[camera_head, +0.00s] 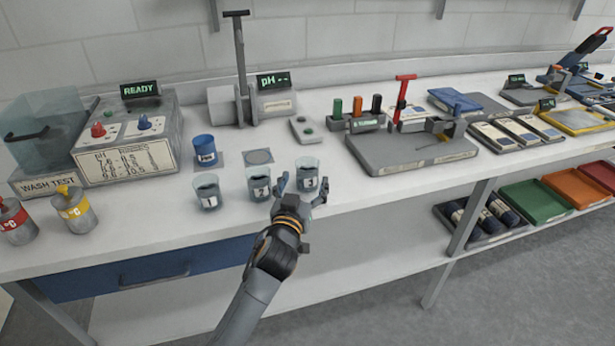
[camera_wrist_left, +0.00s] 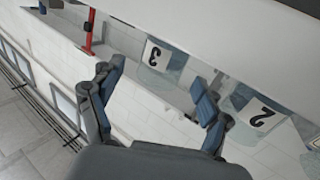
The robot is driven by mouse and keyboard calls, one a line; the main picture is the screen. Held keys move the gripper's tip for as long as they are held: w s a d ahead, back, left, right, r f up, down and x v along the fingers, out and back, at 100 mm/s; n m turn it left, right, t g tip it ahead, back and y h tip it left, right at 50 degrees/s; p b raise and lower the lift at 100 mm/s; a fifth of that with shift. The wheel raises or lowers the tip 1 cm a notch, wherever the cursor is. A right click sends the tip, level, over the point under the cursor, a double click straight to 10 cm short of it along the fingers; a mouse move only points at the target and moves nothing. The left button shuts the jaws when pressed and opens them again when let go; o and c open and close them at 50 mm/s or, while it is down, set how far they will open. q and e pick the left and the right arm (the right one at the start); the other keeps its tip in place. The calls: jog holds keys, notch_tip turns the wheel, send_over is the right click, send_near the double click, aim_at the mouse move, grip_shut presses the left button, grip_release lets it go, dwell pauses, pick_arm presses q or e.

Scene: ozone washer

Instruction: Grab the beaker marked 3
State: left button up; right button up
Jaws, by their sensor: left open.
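In the left wrist view, the beaker marked 3 (camera_wrist_left: 157,54) shows beyond the gap between the open fingertips (camera_wrist_left: 157,77). Whether a finger touches it I cannot tell. My right gripper is in neither view.
The beaker marked 2 (camera_head: 258,180) stands close to the left finger, and the beaker marked 1 (camera_head: 207,192) is farther left. A blue cup (camera_head: 204,149) stands behind them. A grey plate with a stand (camera_head: 405,152) lies to the right.

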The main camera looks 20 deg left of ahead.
aim_at(304, 177)
pick_arm(q)
jog(key=w, duration=0.4)
jog(key=shift+w+a+r+p, duration=0.1)
jog(key=shift+w+a+p, duration=0.2)
jog(key=shift+p, duration=0.1)
jog(key=shift+w, duration=0.15)
jog(key=shift+c, duration=0.6)
jog(key=c, duration=1.4)
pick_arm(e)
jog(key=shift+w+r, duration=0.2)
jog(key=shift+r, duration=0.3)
